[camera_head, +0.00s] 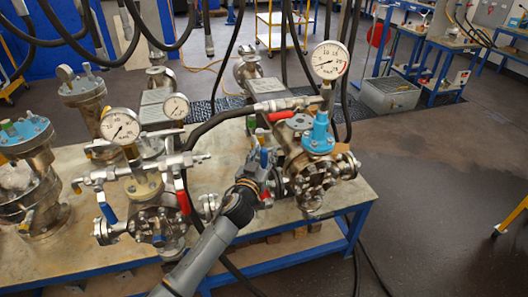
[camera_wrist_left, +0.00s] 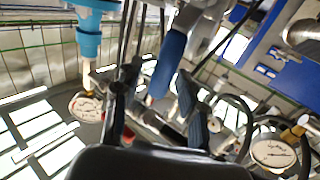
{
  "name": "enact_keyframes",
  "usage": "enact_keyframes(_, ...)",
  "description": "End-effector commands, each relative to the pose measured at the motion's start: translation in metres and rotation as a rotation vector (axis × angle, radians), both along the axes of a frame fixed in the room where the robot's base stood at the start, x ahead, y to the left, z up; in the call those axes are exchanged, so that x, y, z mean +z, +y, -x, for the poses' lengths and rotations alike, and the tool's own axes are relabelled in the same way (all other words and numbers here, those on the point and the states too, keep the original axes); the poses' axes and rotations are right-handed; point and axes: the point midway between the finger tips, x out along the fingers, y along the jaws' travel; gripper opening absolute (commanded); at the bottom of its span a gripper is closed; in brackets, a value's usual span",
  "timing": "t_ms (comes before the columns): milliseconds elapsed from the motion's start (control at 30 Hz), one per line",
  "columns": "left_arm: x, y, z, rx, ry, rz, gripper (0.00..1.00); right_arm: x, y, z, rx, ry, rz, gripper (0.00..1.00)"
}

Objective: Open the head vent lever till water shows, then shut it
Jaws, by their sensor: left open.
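My left gripper (camera_head: 264,174) is at the near left side of the right-hand flanged vessel (camera_head: 312,172), which has a light-blue part on top. A blue lever handle (camera_head: 264,158) stands up at the gripper's fingers. In the left wrist view the blue lever handle (camera_wrist_left: 167,65) lies between the two dark fingers of my open left gripper (camera_wrist_left: 158,88). I cannot tell whether a finger touches it. The lever's valve body is partly hidden behind the gripper. I cannot make out any water. My right gripper is not in view.
A large gauge (camera_head: 328,61) and a red lever (camera_head: 278,116) sit above the right vessel. Another vessel with a gauge (camera_head: 120,126), a blue lever (camera_head: 107,213) and a red lever (camera_head: 183,202) stands left of my arm. A black hose (camera_head: 208,122) arches close behind.

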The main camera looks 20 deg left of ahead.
Motion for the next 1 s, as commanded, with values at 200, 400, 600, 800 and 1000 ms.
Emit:
enact_keyframes(200, 0.000, 0.000, -0.002, 0.000, 0.000, 0.001, 0.41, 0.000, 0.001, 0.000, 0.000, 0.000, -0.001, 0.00)
enact_keyframes(400, 0.000, 0.000, -0.002, 0.000, 0.000, 0.001, 0.20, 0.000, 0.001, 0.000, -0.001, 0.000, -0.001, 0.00)
enact_keyframes(600, 0.000, 0.000, -0.002, 0.000, 0.000, 0.001, 0.00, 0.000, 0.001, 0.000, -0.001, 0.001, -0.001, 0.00)
enact_keyframes(800, -0.001, 0.000, -0.002, 0.000, -0.001, 0.002, 0.00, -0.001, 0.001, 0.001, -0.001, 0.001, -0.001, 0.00)
enact_keyframes(1000, -0.005, 0.010, 0.000, 0.001, -0.020, 0.034, 0.00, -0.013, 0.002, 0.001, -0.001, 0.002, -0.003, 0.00)
